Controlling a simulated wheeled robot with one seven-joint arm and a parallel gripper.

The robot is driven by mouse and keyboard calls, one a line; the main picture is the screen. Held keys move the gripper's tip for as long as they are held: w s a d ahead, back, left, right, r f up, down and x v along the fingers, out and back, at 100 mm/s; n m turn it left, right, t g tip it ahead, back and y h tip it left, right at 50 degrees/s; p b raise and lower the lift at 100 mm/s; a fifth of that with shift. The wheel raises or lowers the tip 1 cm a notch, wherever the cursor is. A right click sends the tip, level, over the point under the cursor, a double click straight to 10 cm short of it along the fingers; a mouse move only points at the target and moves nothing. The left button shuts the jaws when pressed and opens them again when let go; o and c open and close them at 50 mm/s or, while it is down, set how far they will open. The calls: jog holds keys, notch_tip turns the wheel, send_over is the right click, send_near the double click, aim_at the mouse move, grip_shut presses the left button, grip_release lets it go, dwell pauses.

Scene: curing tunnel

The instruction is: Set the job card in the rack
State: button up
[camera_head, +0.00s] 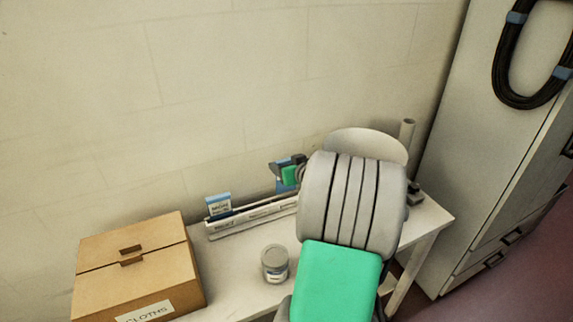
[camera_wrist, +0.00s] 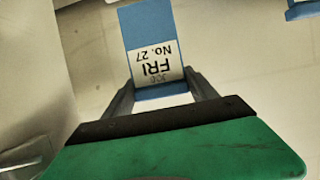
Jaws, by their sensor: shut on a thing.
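The job card (camera_wrist: 153,48) is blue and white and reads FRI and No. 27, upside down in the wrist view. My gripper (camera_wrist: 162,92) is shut on its lower end, one finger on each side. In the head view my gripper (camera_head: 287,176) is small and partly hidden behind my arm, above the right part of the rack. The rack (camera_head: 250,220) is a long, low, pale holder along the back of the table. Another blue and white card (camera_head: 219,204) stands upright at its left end. My arm hides the rack's right end.
A cardboard box (camera_head: 135,262) labelled CLOTHS stands left on the table (camera_head: 235,287). A lidded jar (camera_head: 275,262) stands in front of the rack. A grey cabinet (camera_head: 470,150) with a coiled black hose (camera_head: 503,75) is at the right. The wall is close behind the rack.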

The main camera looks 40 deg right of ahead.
jog(key=shift+f, duration=0.1)
jog(key=shift+f+b, duration=2.45)
jog(key=shift+b, duration=0.15)
jog(key=shift+f+b, duration=0.6)
jog(key=shift+b, duration=0.05)
jog(key=o, duration=1.6)
